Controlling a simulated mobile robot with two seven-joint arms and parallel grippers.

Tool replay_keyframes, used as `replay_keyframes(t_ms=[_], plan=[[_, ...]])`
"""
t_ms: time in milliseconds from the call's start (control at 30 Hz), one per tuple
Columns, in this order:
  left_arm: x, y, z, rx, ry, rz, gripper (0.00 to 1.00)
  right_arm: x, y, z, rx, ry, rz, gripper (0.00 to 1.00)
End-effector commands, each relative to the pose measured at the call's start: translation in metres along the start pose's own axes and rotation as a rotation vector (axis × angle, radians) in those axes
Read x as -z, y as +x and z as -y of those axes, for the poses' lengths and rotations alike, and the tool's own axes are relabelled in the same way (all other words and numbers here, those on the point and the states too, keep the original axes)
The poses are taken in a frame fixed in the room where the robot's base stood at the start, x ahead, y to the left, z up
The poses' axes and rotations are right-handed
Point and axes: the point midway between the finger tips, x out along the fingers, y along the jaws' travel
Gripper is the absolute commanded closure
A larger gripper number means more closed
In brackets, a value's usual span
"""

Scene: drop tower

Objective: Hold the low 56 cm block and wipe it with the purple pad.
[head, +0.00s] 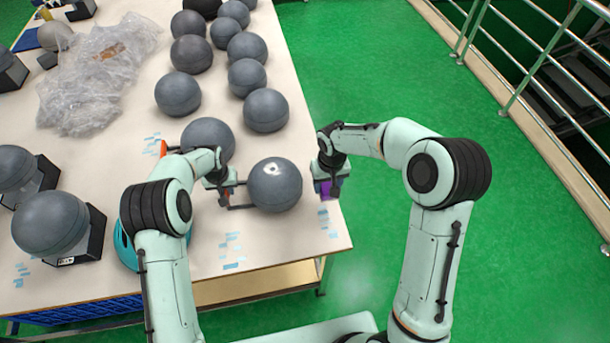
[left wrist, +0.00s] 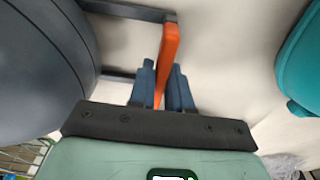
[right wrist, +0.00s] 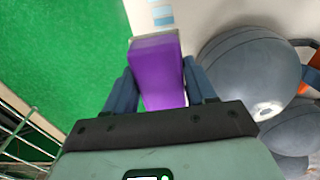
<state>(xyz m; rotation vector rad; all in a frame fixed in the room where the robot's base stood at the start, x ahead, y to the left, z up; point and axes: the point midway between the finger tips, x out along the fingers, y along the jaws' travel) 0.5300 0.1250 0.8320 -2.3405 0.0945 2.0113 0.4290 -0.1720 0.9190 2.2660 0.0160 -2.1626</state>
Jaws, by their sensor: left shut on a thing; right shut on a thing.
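I see no square block at my grippers; a round dark grey ball (head: 275,187) with a pale patch on top sits near the table's front right corner. Dark bars run from its left side to an orange grip (left wrist: 170,48). My left gripper (head: 226,186) is shut on this orange grip, just left of the ball, which also shows in the left wrist view (left wrist: 35,70). My right gripper (head: 326,180) is shut on the purple pad (right wrist: 158,75), at the table's right edge. The pad is apart from the ball (right wrist: 250,75). No size label is readable.
Another grey ball (head: 208,138) is close behind, with an orange piece (head: 163,148) beside it. Several more balls stand farther back. Crumpled clear plastic (head: 100,70) lies at left. Balls on dark stands (head: 55,223) and a teal object (head: 124,247) are front left. Green floor lies right.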

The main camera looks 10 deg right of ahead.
Motion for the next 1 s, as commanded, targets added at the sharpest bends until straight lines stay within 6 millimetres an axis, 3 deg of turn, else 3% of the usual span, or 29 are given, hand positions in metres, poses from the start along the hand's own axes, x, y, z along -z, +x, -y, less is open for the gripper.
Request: replay_keyframes(t_ms=[167,500,733,1000], plan=[[0.001,-0.001,0.001,0.000,0.000,-0.002,1.00,0.032,-0.012,0.017,0.007,-0.110,0.001,0.69],[0.001,-0.001,0.000,0.000,0.000,-0.002,1.00,0.104,-0.058,0.084,0.019,-0.486,0.024,0.69],[0.001,-0.001,0.000,0.000,-0.001,-0.003,1.00,0.121,-0.085,0.121,0.020,-0.684,0.037,0.69],[0.001,-0.001,0.000,0.000,-0.001,-0.003,1.00,0.124,-0.094,0.135,0.019,-0.772,0.044,0.69]])
